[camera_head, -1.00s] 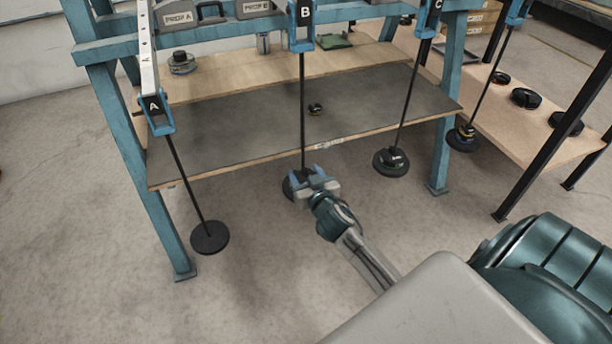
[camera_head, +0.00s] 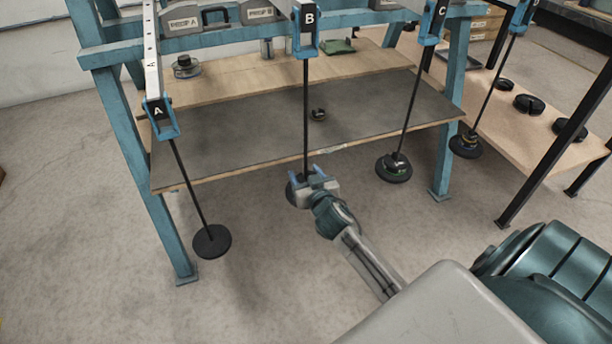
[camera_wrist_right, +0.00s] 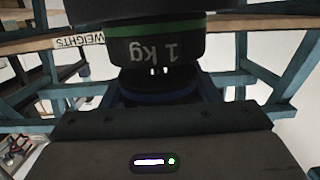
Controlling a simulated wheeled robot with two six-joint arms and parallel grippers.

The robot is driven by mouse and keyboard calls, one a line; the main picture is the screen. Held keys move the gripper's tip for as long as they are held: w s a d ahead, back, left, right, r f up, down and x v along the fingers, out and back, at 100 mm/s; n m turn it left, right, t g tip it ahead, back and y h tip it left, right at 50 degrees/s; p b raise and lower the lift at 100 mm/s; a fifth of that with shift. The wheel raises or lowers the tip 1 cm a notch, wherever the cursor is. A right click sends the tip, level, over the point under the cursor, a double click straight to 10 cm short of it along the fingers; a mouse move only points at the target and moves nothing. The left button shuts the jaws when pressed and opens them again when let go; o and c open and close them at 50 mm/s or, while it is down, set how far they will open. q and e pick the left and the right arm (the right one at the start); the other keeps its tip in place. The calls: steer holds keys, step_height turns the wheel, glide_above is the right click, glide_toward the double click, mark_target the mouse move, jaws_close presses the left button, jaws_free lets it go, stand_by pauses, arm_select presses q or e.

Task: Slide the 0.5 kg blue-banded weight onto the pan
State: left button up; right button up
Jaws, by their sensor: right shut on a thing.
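My right gripper (camera_head: 306,176) is at the lower end of the rod of hanger B (camera_head: 306,115). The pan of hanger B (camera_head: 291,190) is a dark disc, mostly hidden behind the gripper. In the right wrist view, a dark weight with a blue band (camera_wrist_right: 160,97) sits at the jaws, and my right gripper is shut on it. A dark weight with a green band, marked 1 kg upside down (camera_wrist_right: 160,50), is close beyond it. I cannot tell whether the two touch. My left gripper is not in view.
Hanger A has a bare dark pan (camera_head: 212,241) at the left. Several dark discs lie on the right-hand table.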

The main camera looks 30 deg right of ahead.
steer(key=shift+w+d+r, duration=0.1)
steer(key=shift+w+d, duration=0.1)
steer(key=shift+w, duration=0.6)
steer(key=shift+f+b, duration=0.4)
steer(key=shift+f, duration=0.05)
stand_by(0.7)
steer(key=o, duration=1.2)
steer(key=shift+f, duration=0.1)
steer(key=shift+s, duration=0.1)
steer(key=shift+p+v, duration=0.3)
steer(key=shift+v, duration=3.15)
